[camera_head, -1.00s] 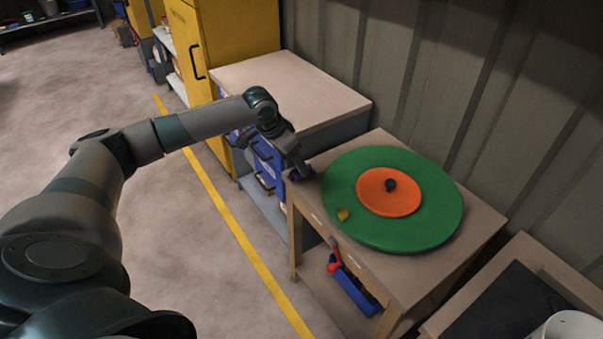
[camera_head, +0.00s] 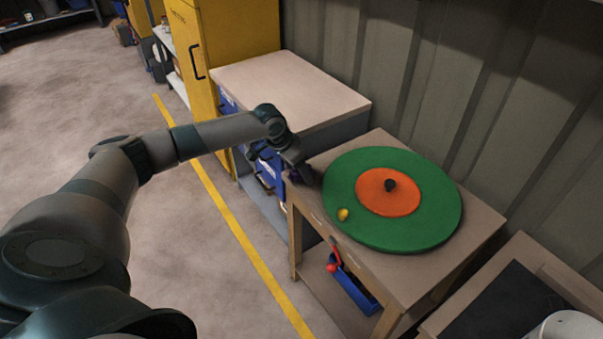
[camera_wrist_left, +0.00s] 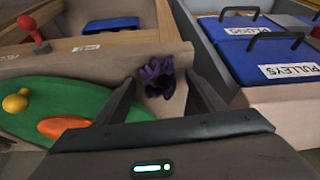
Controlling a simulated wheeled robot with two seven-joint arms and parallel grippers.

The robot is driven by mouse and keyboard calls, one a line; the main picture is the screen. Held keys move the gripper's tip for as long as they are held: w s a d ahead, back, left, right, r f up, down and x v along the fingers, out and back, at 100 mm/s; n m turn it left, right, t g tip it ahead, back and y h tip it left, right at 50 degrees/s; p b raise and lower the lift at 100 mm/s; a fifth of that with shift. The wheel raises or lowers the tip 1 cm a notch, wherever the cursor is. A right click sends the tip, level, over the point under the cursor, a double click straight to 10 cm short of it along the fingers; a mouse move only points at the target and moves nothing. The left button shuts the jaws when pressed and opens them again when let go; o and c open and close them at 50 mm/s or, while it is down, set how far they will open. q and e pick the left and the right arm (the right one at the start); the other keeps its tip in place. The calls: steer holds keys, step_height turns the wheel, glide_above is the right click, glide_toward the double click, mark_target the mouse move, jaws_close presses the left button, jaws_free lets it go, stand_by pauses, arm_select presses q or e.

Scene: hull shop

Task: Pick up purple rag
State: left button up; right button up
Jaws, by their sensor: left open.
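The purple rag (camera_wrist_left: 158,77) lies crumpled on the bare corner of the wooden bench top (camera_wrist_left: 150,45), beside the green disc, in the left wrist view. In the head view it is mostly hidden behind my gripper, with a dark purple bit (camera_head: 293,178) showing. My left gripper (camera_head: 303,178) is over that bench corner. In the left wrist view my left gripper (camera_wrist_left: 158,85) is open, its two fingers on either side of the rag. I cannot tell whether they touch it. My right gripper is not in view.
A large green disc (camera_head: 350,228) with an orange disc (camera_head: 375,203) and black knob lies on the bench. A yellow knob (camera_head: 343,214) sits on the green. Blue lidded boxes labelled PULLEYS (camera_wrist_left: 262,62) and PLUGS stand beside the bench.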

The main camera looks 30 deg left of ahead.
arm_select(q)
steer(key=c, duration=1.1)
steer(key=shift+c, duration=0.2)
steer(key=shift+r, duration=0.8)
step_height(320, 180, up, 3)
steer(key=shift+f+b, duration=0.2)
steer(key=shift+b, duration=0.1)
steer(key=s+d+r, duration=0.1)
steer(key=d+r, duration=0.1)
steer(key=d, duration=0.1)
steer(key=s+d+r, duration=0.2)
steer(key=d, duration=0.2)
steer(key=s+d+r, duration=0.1)
steer(key=d+r, duration=0.1)
steer(key=d, duration=0.1)
steer(key=shift+s+d+r, duration=0.3)
steer(key=shift+d+r, duration=0.1)
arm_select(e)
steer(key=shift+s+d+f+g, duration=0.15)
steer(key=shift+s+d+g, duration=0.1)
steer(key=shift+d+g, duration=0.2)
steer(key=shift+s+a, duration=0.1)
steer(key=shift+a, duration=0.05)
